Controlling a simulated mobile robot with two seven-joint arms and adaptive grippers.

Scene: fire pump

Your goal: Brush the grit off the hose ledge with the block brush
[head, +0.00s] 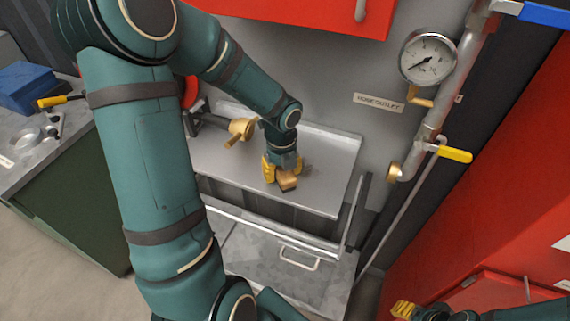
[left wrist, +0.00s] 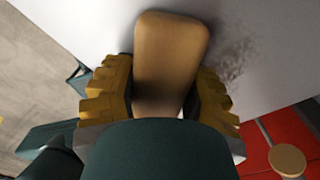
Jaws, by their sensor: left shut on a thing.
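My left gripper (head: 283,170) is over the pale grey hose ledge (head: 325,180) and shut on the block brush (head: 287,182). In the left wrist view the brush (left wrist: 172,50) is a tan wooden block between the yellow fingers (left wrist: 165,95). Its bristles are hidden, and I cannot tell whether it touches the ledge. Dark grit (left wrist: 240,60) lies on the ledge to the right of the brush in the left wrist view. My right gripper (head: 403,310) shows only in part at the lower right of the head view, and its fingers are not clear.
A brass hose outlet (head: 240,128) sticks out over the ledge's left part. A pressure gauge (head: 428,57) and a pipe with a yellow-handled valve (head: 455,154) stand at the right. A grey drawer (head: 300,262) lies below the ledge. A workbench (head: 40,150) is at the left.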

